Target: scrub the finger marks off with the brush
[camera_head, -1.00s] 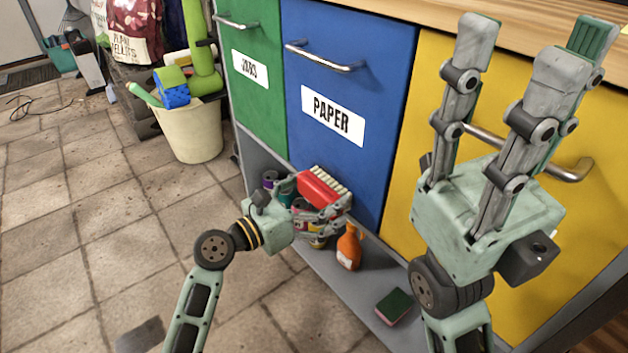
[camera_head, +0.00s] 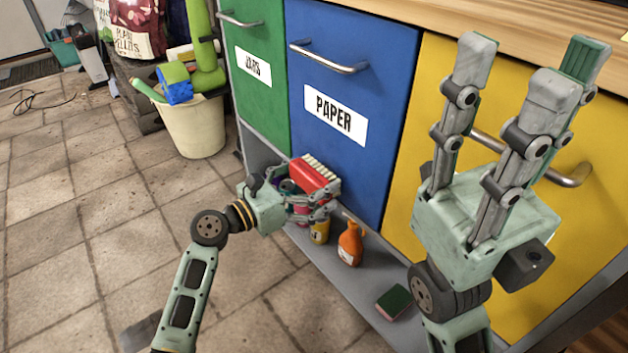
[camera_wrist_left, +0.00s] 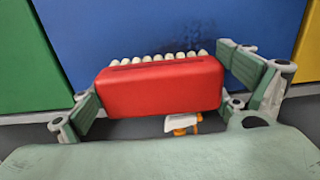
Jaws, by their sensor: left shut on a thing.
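The brush (camera_head: 316,176) has a red block and pale bristles. My left gripper (camera_head: 318,196) is shut on it, low in front of the blue PAPER door (camera_head: 345,75). In the left wrist view the brush (camera_wrist_left: 160,88) sits between the two fingers, bristles pointing at the blue door. Dark smudges (camera_wrist_left: 192,36) show on the blue panel just beyond the bristles. I cannot tell whether the bristles touch it. In the head view the arm and brush hide that patch. My right gripper (camera_head: 528,75) is raised with fingers apart, empty, in front of the yellow door (camera_head: 420,140).
A grey ledge (camera_head: 345,285) below the doors holds an orange spray bottle (camera_head: 350,243), a sponge (camera_head: 394,302) and several cans (camera_head: 320,232). A cream bucket (camera_head: 192,130) stands at left on the tiled floor. The green door (camera_head: 257,100) adjoins the blue one.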

